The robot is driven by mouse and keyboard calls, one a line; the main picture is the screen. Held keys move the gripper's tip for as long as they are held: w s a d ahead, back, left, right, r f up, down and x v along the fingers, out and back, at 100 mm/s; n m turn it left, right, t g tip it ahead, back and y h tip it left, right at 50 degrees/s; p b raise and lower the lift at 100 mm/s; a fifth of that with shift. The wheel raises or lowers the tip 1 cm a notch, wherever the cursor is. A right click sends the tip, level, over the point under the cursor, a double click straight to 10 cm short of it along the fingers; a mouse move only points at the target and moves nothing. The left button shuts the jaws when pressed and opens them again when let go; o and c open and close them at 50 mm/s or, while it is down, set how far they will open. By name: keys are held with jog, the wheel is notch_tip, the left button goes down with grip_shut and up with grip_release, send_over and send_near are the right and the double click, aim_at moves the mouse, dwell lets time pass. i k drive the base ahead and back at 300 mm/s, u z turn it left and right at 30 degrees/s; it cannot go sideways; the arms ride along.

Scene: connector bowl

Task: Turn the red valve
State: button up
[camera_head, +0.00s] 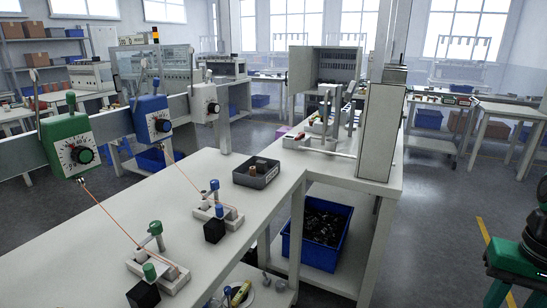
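I cannot clearly make out a red valve in the head view. A blue box (151,119) and a white box (204,103), each with a dial and knob, are farther along the rail. Small red spots show near the dials, too small to identify. My gripper is not in view.
A white bench (190,200) holds two small fixtures with green and blue knobs, thin orange lines, and a dark tray (256,174). A blue bin (317,238) sits on the lower shelf.

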aim_at(301, 134)
jog(key=i, duration=0.65)
jog(key=u, duration=2.35)
jog(key=k, duration=0.7)
jog(key=z, duration=1.5)
